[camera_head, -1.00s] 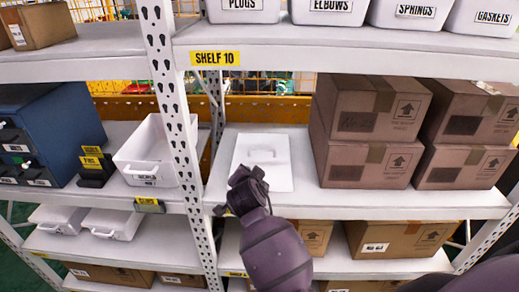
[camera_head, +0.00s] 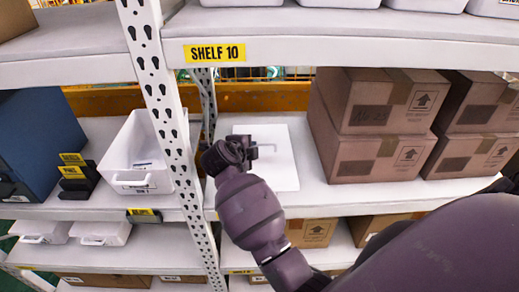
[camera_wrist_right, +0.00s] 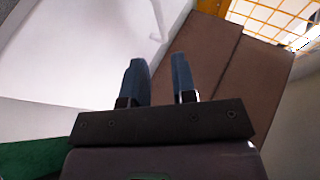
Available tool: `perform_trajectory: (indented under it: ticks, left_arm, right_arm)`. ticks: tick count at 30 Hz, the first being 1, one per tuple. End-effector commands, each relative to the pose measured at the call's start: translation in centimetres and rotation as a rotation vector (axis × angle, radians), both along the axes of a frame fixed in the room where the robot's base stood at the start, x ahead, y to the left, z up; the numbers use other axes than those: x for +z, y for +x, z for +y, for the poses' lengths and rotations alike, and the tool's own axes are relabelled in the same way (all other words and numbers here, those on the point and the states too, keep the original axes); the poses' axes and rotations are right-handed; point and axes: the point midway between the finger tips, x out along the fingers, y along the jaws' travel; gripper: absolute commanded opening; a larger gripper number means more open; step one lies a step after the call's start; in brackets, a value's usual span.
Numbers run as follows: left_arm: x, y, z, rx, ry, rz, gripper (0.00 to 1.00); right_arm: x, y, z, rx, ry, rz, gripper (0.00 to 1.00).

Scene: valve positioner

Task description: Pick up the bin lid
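The white bin lid (camera_head: 280,172) lies flat on the middle shelf, left of the cardboard boxes. Its raised handle (camera_head: 266,149) shows beside my right gripper (camera_head: 232,152), which covers part of the lid's left side in the head view. In the right wrist view, the two blue-grey fingers of my right gripper (camera_wrist_right: 160,78) stand apart with nothing between them. A white surface, seemingly the lid (camera_wrist_right: 90,50), fills the upper left there, with the handle (camera_wrist_right: 158,22) ahead of the fingers. Whether the gripper touches the lid cannot be told. My left gripper is not in view.
Stacked cardboard boxes (camera_head: 375,130) stand right of the lid. A perforated white post (camera_head: 165,110) rises to its left, with an open white bin (camera_head: 135,160) beyond. The upper shelf edge (camera_head: 350,50) hangs above the lid. Bare shelf (camera_head: 345,200) lies in front of the boxes.

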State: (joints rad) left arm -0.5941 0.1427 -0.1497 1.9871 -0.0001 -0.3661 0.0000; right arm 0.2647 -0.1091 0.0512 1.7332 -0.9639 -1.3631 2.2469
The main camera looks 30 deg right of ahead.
Motion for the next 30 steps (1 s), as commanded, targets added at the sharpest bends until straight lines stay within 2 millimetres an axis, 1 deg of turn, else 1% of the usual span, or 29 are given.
perform_trajectory:
  ticks: [1, 5, 14, 19, 22, 26, 30]
  left_arm:
    - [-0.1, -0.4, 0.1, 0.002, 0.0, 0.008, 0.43]
    - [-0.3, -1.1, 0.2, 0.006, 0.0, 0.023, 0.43]
    - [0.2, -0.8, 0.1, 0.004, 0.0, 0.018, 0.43]
    - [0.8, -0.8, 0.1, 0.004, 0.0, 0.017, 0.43]
    - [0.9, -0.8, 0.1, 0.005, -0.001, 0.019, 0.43]
    - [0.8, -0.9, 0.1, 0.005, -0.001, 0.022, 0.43]
    - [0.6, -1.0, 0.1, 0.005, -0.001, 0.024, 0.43]
  right_arm:
    - [-0.3, 0.4, -0.7, -0.001, -0.004, 0.002, 0.25]
    - [-1.2, 1.2, -1.9, 0.002, -0.003, 0.001, 0.25]
    - [-2.0, 2.1, -3.3, 0.002, -0.002, 0.002, 0.25]
    - [-3.0, 3.3, -4.9, 0.002, -0.004, 0.004, 0.25]
    - [-3.6, 3.8, -5.7, 0.003, -0.003, 0.001, 0.25]
    - [-4.1, 4.2, -6.3, 0.002, -0.001, 0.001, 0.25]
    - [-4.3, 4.3, -6.4, 0.002, 0.0, 0.0, 0.25]
